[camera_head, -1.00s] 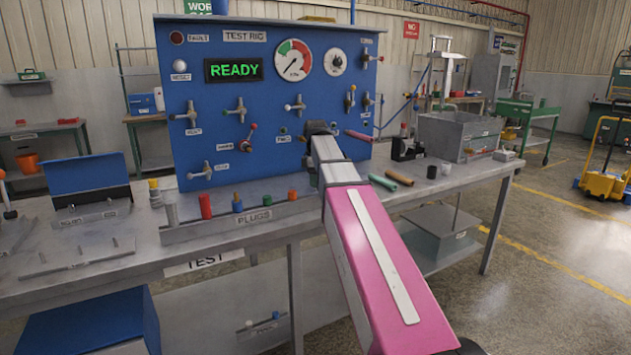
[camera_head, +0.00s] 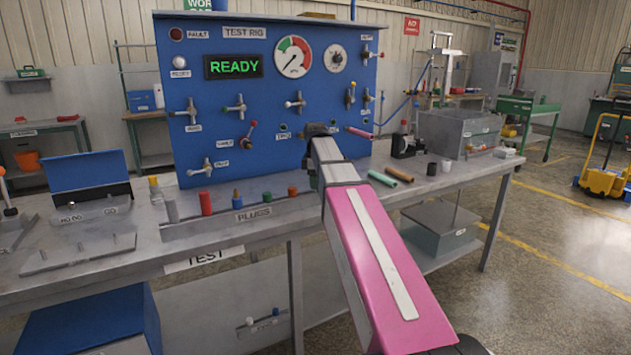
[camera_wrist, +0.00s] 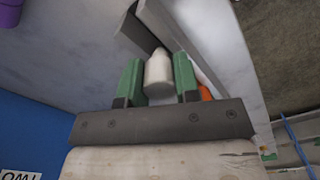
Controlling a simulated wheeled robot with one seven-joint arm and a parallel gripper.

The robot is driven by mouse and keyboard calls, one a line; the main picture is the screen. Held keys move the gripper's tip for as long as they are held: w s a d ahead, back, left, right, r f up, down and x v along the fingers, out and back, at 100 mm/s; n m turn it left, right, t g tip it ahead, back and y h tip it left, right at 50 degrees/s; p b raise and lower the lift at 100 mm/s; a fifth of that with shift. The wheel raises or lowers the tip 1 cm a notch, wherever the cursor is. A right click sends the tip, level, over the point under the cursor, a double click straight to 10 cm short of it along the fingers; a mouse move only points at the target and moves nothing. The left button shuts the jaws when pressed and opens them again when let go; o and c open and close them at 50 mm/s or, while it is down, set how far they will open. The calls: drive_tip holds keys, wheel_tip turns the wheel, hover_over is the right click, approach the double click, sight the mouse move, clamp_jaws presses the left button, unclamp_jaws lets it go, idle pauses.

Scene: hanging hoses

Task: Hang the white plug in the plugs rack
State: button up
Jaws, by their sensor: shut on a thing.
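The white plug (camera_wrist: 158,78) is between the two green fingers of my gripper (camera_wrist: 158,66) in the wrist view, and the fingers are shut on it. The plugs rack (camera_head: 195,232) is a grey strip labelled PLUGS along the front of the bench in the head view. In the wrist view a grey bar, apparently the rack (camera_wrist: 172,28), runs just beyond the plug. I cannot tell whether the plug touches it.
An orange piece (camera_wrist: 205,92) shows close beside the right finger. The blue test rig panel (camera_head: 225,120) stands behind. Loose hose pieces (camera_head: 390,176) lie right of my arm.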

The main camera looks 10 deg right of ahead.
drive_tip(key=shift+f, duration=0.7)
drive_tip(key=o, duration=1)
wheel_tip(320, 180, up, 11)
drive_tip(key=shift+f, duration=0.15)
